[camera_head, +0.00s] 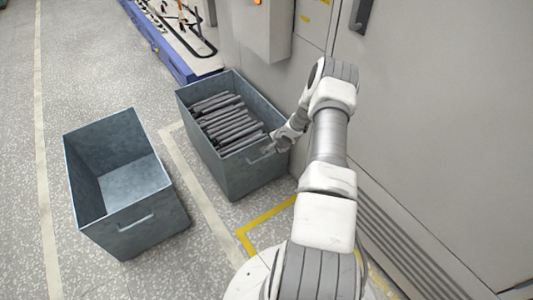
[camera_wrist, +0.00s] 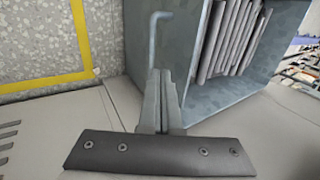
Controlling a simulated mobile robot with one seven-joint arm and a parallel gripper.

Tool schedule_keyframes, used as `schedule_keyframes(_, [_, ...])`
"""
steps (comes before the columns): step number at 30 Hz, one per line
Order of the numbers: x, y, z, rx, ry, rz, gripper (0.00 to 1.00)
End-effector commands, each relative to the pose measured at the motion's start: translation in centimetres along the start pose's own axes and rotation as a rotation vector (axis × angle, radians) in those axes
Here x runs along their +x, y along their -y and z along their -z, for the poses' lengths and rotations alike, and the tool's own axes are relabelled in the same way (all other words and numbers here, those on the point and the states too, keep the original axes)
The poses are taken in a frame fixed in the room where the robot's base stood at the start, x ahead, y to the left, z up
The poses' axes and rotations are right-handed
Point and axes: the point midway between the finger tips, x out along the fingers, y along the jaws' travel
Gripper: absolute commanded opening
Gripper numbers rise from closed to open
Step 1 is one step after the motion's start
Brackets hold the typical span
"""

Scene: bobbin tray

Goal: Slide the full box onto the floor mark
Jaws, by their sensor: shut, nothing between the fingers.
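The full box (camera_head: 245,182) is a blue-grey open bin holding several dark rods (camera_head: 228,122). It stands on the floor beside the cabinet and also shows in the wrist view (camera_wrist: 184,38). Its near wall carries a bar handle (camera_wrist: 153,40). The floor mark is a yellow tape corner (camera_head: 246,236) in front of the box, also in the wrist view (camera_wrist: 60,82). My gripper (camera_head: 268,150) is at the box's near wall by the handle. In the wrist view its fingers (camera_wrist: 161,74) are together and empty, overlapping the handle's lower end; contact cannot be told.
An empty blue-grey box (camera_head: 140,237) stands on the left, across a pale floor line (camera_head: 200,180). The grey cabinet (camera_head: 440,130) closes off the right. A blue-edged bench (camera_head: 165,50) stands behind the full box. The floor between the empty box and yellow tape is clear.

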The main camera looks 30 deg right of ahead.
Motion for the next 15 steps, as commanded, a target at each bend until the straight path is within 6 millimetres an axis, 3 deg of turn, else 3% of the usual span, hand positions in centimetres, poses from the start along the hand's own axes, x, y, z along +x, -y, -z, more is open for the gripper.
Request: schedule_keyframes(15, [4.9, -0.1, -0.1, -0.006, -0.001, -0.001, 0.00])
